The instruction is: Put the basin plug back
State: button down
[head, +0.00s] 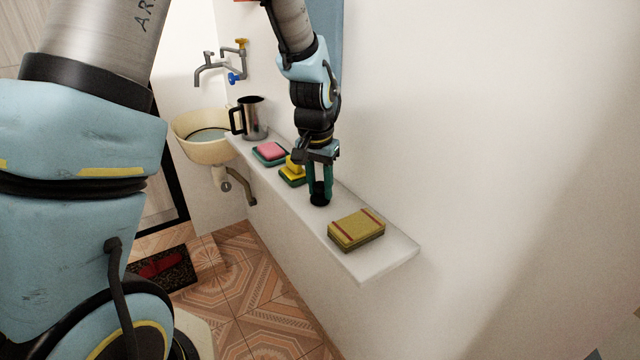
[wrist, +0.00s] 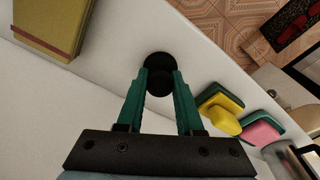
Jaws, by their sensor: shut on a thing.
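The black basin plug (head: 320,198) is at the shelf's middle; it also shows in the wrist view (wrist: 160,60) as a round black disc with a knob. My gripper (head: 320,188) points down over the shelf, and its green fingers (wrist: 159,82) are shut on the plug's knob. The plug is at or just above the shelf surface; I cannot tell whether it touches. The cream basin (head: 185,124) is on the wall at the far left end of the shelf. Its drain hole is hidden from this angle.
On the white shelf (head: 395,258) are a yellow-brown box (head: 356,230), a yellow and green sponge (head: 292,177), a pink soap on a green dish (head: 270,151) and a metal jug (head: 254,117). Taps (head: 225,66) hang above the basin. A wall runs behind the shelf.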

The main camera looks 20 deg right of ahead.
aim_at(317, 201)
jog(key=shift+f, duration=0.2)
jog(key=c, duration=0.6)
grip_release()
jog(key=shift+o, duration=0.2)
notch_tip(317, 201, up, 12)
jog(key=a+b, duration=0.1)
jog(key=b, duration=0.1)
jog(key=s+a+f+n, duration=0.1)
jog(key=a+f+n, duration=0.1)
jog(key=a, duration=0.7)
jog(key=s+a+f+n, duration=0.1)
jog(key=a+f+n, duration=0.1)
jog(key=a, duration=0.8)
jog(key=s+a+f+n, duration=0.2)
jog(key=a+f+n, duration=0.1)
jog(key=a, duration=0.7)
jog(key=shift+n+t+y, duration=0.4)
jog(key=shift+n, duration=0.4)
jog(key=shift+a, duration=0.1)
